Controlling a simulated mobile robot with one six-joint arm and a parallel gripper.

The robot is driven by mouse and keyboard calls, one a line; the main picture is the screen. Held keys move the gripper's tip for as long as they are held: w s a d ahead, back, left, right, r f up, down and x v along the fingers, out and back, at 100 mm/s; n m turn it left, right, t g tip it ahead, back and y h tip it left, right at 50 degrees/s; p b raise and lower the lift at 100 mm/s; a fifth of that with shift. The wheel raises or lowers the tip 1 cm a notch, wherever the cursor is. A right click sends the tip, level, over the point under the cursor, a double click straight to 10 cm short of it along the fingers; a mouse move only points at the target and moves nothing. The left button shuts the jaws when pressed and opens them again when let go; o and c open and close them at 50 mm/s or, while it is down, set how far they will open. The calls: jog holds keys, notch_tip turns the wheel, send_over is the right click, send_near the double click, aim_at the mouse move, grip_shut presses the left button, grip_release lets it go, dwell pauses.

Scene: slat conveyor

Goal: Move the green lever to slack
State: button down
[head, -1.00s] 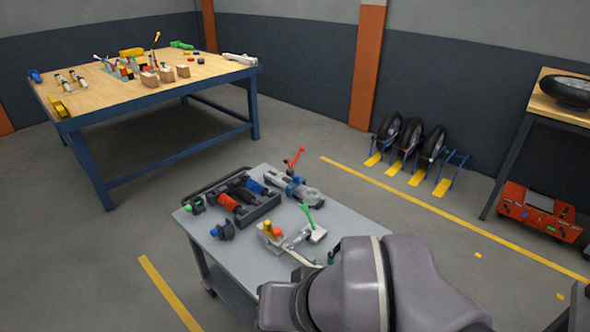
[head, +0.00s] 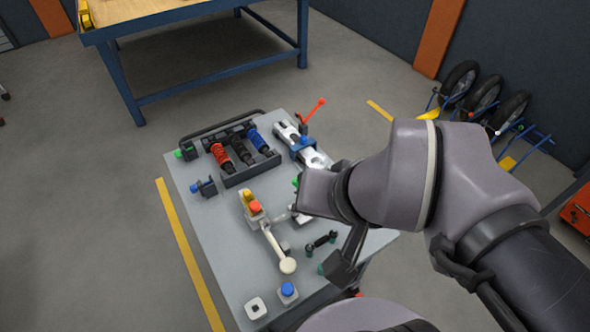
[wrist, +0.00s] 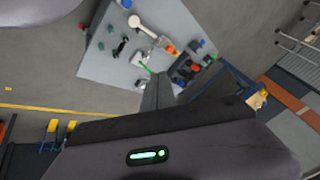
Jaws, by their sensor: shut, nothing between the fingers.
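The green lever (wrist: 145,68) shows in the wrist view as a thin green bar on a small pale base on the grey cart. In the head view only a bit of green (head: 295,183) shows at the edge of my arm, which hides the rest, so its setting cannot be told. My gripper (wrist: 158,78) is shut and empty in the wrist view, pointing toward the cart with its tips appearing close to the lever; whether they touch cannot be told.
The grey cart (head: 205,228) also bears a cream-knobbed lever (head: 287,265), a blue button box (head: 288,289), a tray of shock absorbers (head: 252,172) and a clamp with a red lever (head: 315,110). A wooden workbench (head: 140,12) stands behind. Floor left of the cart is clear.

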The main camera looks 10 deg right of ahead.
jog(key=w+r+n+g+p, duration=0.1)
jog(key=w+r+p, duration=0.25)
jog(key=w, duration=0.65)
jog(key=w+d+f+n+g+h+p, duration=0.1)
jog(key=w+f+p, duration=0.1)
jog(key=w, duration=0.5)
jog(key=w+d+f+n+g+p, duration=0.1)
jog(key=w+f, duration=0.2)
jog(key=w, duration=0.5)
jog(key=w+f+n+p, duration=0.1)
jog(key=w+f, duration=0.2)
jog(key=f, duration=0.4)
jog(key=w+d+f+n+g+p, duration=0.1)
jog(key=w+f, duration=0.3)
jog(key=f, duration=0.3)
jog(key=w+f+n+h+p, duration=0.1)
jog(key=w+f+p, duration=0.1)
jog(key=f, duration=0.5)
jog(key=shift+w+d+n+g, duration=0.2)
jog(key=shift+w+n+g, duration=0.1)
jog(key=shift+w, duration=0.35)
jog(key=shift+f, duration=0.15)
notch_tip(320, 180, down, 9)
jog(key=s+b, duration=0.2)
jog(key=b, duration=0.2)
jog(key=shift+s+d, duration=0.35)
jog(key=shift+d, duration=0.05)
